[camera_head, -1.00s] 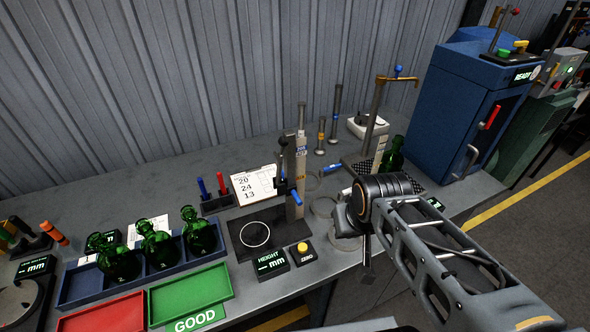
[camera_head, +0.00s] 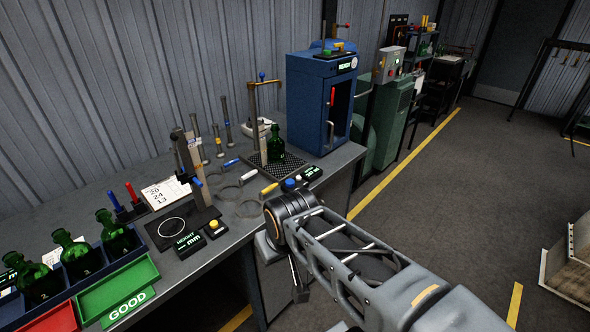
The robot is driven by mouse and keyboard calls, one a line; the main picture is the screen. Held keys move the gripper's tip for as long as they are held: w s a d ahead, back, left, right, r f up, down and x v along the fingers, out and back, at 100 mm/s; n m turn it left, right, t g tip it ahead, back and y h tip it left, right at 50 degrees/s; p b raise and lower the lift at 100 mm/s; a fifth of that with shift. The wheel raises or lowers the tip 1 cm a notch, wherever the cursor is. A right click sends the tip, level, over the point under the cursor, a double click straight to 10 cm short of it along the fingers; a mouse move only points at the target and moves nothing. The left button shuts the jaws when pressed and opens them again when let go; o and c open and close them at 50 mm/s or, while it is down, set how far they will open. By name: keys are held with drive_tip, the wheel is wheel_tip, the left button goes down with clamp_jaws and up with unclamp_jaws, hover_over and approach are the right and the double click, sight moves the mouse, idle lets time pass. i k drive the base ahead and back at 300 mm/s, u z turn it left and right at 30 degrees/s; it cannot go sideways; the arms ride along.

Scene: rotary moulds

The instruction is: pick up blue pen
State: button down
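The blue pen (camera_head: 115,202) stands upright in a small dark holder (camera_head: 131,213) on the bench, beside the red pen (camera_head: 132,192). Both show at the left in the head view, just left of the white number sheet. My gripper (camera_head: 297,281) hangs at the end of my arm by the bench's front edge, well to the right of the pens and apart from them. Its fingers are small, dark and partly hidden by my wrist, so I cannot tell whether they are open.
A height gauge (camera_head: 187,163) stands right of the number sheet (camera_head: 166,192). Green bottles (camera_head: 117,235) stand in a blue tray at the left, behind a green tray (camera_head: 118,287) and a red one. A blue cabinet (camera_head: 308,103) stands at the bench's right end.

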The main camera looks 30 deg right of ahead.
sight(111, 194)
drive_tip(key=z, duration=0.05)
drive_tip(key=k, duration=0.25)
drive_tip(key=z, duration=1.4)
drive_tip(key=i, duration=1.2)
drive_tip(key=u, duration=2.8)
drive_tip(key=i, duration=0.15)
drive_tip(key=u, duration=0.25)
